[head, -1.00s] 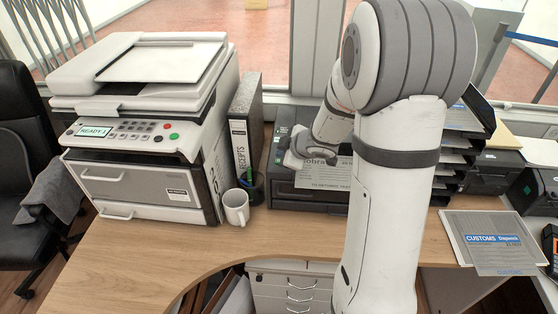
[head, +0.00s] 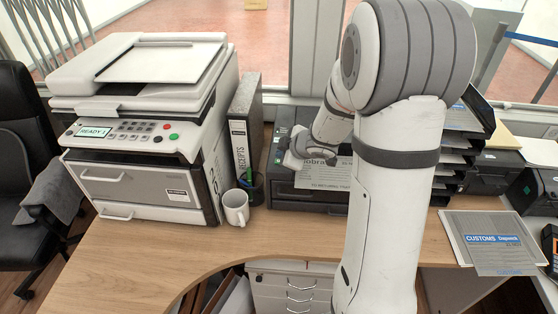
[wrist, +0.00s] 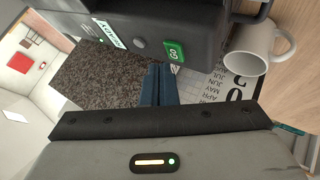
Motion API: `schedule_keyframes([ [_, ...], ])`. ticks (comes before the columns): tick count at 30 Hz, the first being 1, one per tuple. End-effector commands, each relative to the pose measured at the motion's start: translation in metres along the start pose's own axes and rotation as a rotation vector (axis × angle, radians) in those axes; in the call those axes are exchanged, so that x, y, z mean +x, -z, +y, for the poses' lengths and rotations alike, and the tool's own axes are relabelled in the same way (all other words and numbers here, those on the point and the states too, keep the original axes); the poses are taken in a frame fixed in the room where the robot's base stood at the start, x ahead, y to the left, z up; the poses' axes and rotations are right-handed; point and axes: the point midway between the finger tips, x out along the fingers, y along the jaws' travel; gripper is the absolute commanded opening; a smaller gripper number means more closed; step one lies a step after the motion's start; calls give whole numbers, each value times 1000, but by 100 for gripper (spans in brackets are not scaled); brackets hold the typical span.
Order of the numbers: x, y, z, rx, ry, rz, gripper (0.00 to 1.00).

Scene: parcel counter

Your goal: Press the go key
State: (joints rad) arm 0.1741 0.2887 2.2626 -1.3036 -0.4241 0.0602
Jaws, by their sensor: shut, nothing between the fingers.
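The go key (wrist: 174,51) is a green square marked GO on the face of a dark device (wrist: 185,18) in the wrist view. My gripper (wrist: 160,70) is shut and empty, its dark blue fingers together. The fingertips lie just below and slightly left of the key in the picture; I cannot tell how far apart they are in depth. A READY display (wrist: 109,34) and a round grey button (wrist: 139,43) sit on the same face.
A white mug (wrist: 246,50) is close by at right in the wrist view; it also stands on the desk in the head view (head: 236,208). A receipts binder (head: 240,140) and a big copier (head: 140,110) stand left, black trays (head: 452,160) right.

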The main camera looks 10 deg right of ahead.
Motion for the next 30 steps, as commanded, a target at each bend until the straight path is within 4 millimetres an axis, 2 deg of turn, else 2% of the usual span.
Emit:
schedule_keyframes([
  [30, 6, -4, -5, 0, 0, 0, 0],
])
